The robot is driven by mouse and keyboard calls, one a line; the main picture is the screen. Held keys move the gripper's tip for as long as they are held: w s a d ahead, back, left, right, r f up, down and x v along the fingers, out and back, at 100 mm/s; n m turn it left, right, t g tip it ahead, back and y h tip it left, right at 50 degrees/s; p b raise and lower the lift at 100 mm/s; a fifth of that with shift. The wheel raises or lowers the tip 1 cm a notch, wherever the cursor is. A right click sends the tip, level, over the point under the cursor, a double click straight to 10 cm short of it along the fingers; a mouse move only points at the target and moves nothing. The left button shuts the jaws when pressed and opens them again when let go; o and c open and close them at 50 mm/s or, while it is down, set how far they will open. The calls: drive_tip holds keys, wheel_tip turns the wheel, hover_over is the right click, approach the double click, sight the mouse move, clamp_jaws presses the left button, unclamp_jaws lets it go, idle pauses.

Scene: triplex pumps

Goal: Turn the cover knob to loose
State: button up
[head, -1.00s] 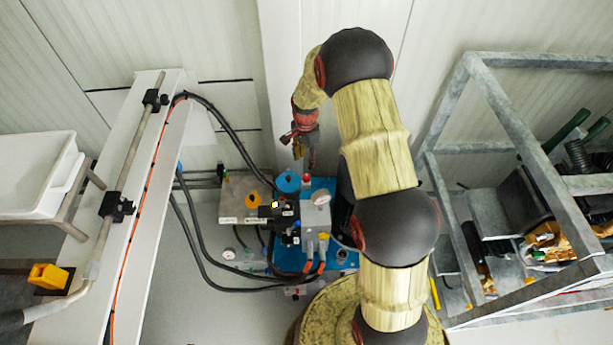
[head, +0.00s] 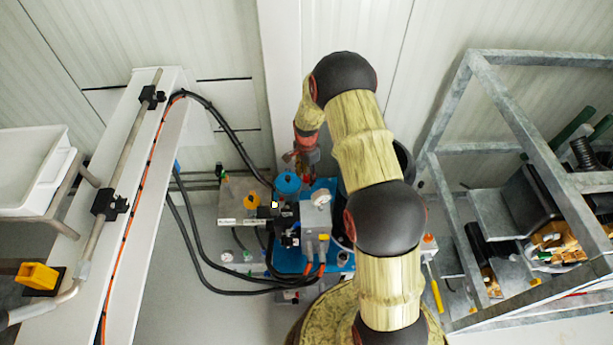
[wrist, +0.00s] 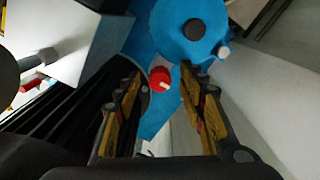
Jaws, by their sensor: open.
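A small red knob (wrist: 160,78) with a white mark, which I take for the cover knob, shows in the wrist view beside a blue round cover (wrist: 190,30) with a dark centre. My gripper (wrist: 162,82) is open, with one yellow-and-black finger on each side of the knob in the picture. It is empty, and I cannot tell how far the knob lies beyond the fingertips. In the head view my gripper (head: 302,164) hangs above the back of the blue pump unit (head: 319,187), near its blue round cover (head: 288,183). The red knob is not clearly visible there.
A white box-shaped pump part (head: 316,212) stands close by; it shows at upper left in the wrist view (wrist: 70,40). Black hoses (head: 205,265) curve along the left. A metal frame (head: 520,115) stands at the right, a white bench (head: 140,240) at the left.

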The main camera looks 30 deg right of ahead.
drive_tip(key=shift+c, duration=0.3)
clamp_jaws()
drive_tip(key=shift+r+n, duration=0.1)
drive_tip(key=shift+n, duration=0.2)
drive_tip(key=n+p, duration=0.2)
drive_tip(key=n, duration=0.1)
drive_tip(key=shift+n, duration=0.3)
drive_tip(key=n+p, duration=0.1)
drive_tip(key=n, duration=0.3)
drive_tip(key=shift+n+p, duration=0.3)
drive_tip(key=n+p, duration=0.1)
drive_tip(key=n, duration=0.5)
drive_tip(key=n+p, duration=0.1)
drive_tip(key=n, duration=0.6)
idle(0.5)
